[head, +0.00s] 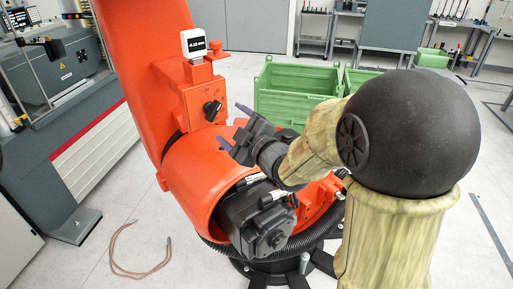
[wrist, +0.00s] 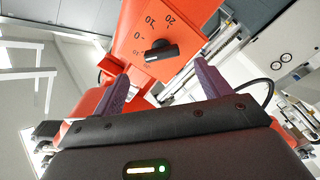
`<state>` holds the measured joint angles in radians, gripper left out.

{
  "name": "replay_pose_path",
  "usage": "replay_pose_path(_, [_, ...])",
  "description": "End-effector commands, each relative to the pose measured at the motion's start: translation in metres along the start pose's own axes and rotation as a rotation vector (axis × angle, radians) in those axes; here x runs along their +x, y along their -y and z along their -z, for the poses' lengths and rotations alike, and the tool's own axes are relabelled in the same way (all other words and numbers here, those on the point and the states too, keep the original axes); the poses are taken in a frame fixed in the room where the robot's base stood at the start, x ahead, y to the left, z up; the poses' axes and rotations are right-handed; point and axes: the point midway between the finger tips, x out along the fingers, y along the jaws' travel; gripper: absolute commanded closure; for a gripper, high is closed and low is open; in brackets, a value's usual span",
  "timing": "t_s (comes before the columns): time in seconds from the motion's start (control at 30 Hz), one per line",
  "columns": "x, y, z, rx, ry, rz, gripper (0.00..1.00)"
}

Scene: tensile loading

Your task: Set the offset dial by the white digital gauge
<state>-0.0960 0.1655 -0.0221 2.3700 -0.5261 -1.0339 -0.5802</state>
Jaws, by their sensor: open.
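The offset dial (head: 211,109) is a black knob on an orange box fixed to the orange machine. In the wrist view the dial (wrist: 161,52) lies ahead, beyond the fingertips, with the printed marks 0, 10 and 20 around it. Its exact setting is hard to tell. The white digital gauge (head: 194,43) stands on top of the box. Its dark display shows small digits in mm, too blurred to read surely. My gripper (head: 232,125) is open and empty, its purple fingers apart from the dial, to its lower right in the head view. The fingers (wrist: 160,72) also show in the wrist view.
A red round knob (head: 214,53) stands close to the gauge. The orange cylinder (head: 205,170) and a black motor (head: 262,219) lie below my gripper. Green crates (head: 285,95) stand behind. A reddish cable (head: 130,262) lies on the floor at the left.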

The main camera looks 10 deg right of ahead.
Motion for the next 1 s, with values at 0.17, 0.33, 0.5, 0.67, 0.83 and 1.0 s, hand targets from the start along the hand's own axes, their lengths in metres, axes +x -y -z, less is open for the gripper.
replay_pose_path(0.17, [-0.034,0.002,0.0,-0.001,-0.002,-0.001,0.24])
replay_pose_path(0.33, [-0.066,0.001,0.0,-0.001,-0.003,-0.001,0.24])
replay_pose_path(0.5, [-0.086,0.002,0.0,-0.001,-0.006,-0.001,0.24])
replay_pose_path(0.67, [-0.096,0.001,0.0,0.0,-0.004,0.001,0.24])
replay_pose_path(0.83, [-0.097,0.0,0.001,0.0,-0.003,0.002,0.24])
replay_pose_path(1.0, [-0.097,0.0,0.0,0.001,-0.001,0.001,0.24])
